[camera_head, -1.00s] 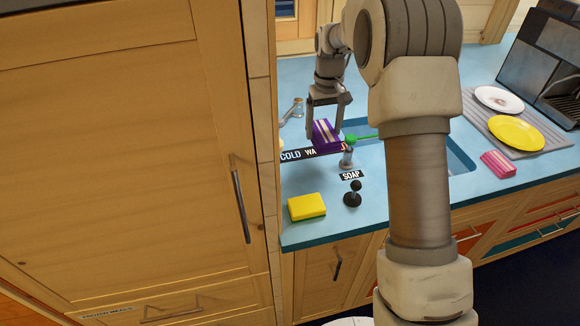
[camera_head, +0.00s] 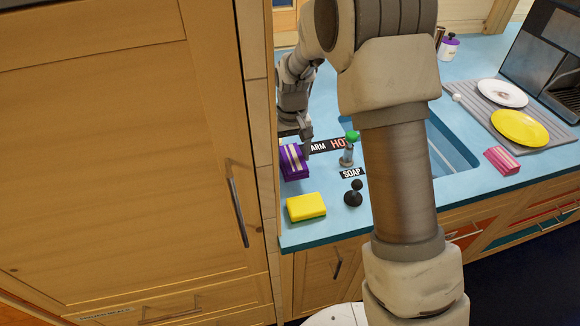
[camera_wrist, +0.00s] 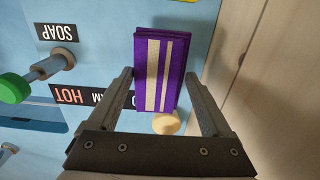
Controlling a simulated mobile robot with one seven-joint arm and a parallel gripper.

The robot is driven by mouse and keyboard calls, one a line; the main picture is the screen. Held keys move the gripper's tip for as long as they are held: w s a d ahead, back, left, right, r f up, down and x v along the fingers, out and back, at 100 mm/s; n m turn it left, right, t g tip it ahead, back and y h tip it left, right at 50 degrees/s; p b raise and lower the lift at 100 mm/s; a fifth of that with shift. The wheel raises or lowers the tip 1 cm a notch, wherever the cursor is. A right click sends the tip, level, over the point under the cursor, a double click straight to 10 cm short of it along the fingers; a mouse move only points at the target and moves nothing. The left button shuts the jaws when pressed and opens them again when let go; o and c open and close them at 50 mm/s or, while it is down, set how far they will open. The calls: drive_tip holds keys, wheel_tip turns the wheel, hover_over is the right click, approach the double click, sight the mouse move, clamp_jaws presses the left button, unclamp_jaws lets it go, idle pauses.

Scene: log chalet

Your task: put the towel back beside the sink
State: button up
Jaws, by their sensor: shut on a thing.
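The towel, a folded purple cloth with pale stripes (camera_head: 293,162), is at the left end of the blue counter, near the tall wooden cupboard. My gripper (camera_head: 301,138) reaches down to it from behind, partly hidden by my arm. In the wrist view my gripper (camera_wrist: 161,76) has a finger on each side of the towel (camera_wrist: 154,78) and is shut on it. The towel is at or close to counter height; whether it touches the surface I cannot tell. The sink (camera_head: 453,150) is to its right, partly hidden by my arm.
A yellow sponge (camera_head: 306,207) lies in front of the towel. A black knobbed stand (camera_head: 353,193), a SOAP label (camera_head: 352,173) and a green-topped tap (camera_head: 349,150) are to its right. The cupboard (camera_head: 130,150) closes off the left. A pink striped cloth (camera_head: 502,160) lies far right.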

sight(290, 168)
drive_tip(key=shift+s+a+f, duration=0.25)
drive_tip(key=shift+a+f, duration=0.05)
drive_tip(key=shift+f, duration=1.95)
drive_tip(key=shift+f, duration=0.1)
drive_tip(key=o, duration=1)
